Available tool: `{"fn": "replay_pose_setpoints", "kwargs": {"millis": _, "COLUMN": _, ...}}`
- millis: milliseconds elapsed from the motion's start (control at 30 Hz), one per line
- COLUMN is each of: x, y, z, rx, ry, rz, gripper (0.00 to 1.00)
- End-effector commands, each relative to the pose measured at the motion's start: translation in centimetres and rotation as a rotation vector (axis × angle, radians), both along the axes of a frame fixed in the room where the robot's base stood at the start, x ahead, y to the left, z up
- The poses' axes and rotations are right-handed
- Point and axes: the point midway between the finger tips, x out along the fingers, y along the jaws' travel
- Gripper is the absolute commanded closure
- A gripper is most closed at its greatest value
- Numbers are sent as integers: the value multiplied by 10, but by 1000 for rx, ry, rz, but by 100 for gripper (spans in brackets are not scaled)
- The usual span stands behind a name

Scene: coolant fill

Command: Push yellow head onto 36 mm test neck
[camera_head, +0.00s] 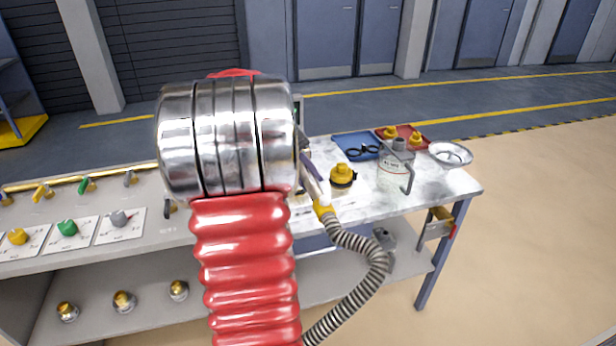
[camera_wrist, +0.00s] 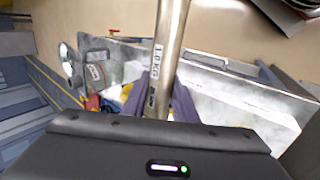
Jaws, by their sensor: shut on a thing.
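My gripper (camera_wrist: 162,98) has its purple fingers closed around a metal tube (camera_wrist: 168,45) with a "1.0 KG" label. In the head view my gripper (camera_head: 308,170) is partly hidden by my arm. A yellow fitting (camera_head: 323,209) sits just below it, joined to a ribbed grey hose (camera_head: 372,262). A yellow-topped black item (camera_head: 342,176) stands on the bench to its right. I cannot tell which thing is the 36 mm test neck.
A clear jug (camera_head: 394,175), a blue tray (camera_head: 350,141), a red tray (camera_head: 411,133) with yellow pieces and a bowl (camera_head: 450,154) crowd the bench's right end. Several brass-topped items, one of them here (camera_head: 123,301), stand on the lower shelf. Open floor lies to the right.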

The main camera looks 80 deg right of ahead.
Motion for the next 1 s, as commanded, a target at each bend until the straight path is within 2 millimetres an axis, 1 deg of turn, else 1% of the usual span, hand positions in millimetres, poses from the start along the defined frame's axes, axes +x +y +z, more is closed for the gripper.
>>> {"fn": "replay_pose_setpoints", "kwargs": {"millis": 867, "x": 0, "y": 0, "z": -14, "rx": 0, "ry": 0, "rz": 0, "gripper": 100}}
{"fn": "replay_pose_setpoints", "kwargs": {"millis": 900, "x": 0, "y": 0, "z": -14, "rx": 0, "ry": 0, "rz": 0, "gripper": 73}}
{"fn": "replay_pose_setpoints", "kwargs": {"millis": 1000, "x": 0, "y": 0, "z": -14, "rx": 0, "ry": 0, "rz": 0, "gripper": 66}}
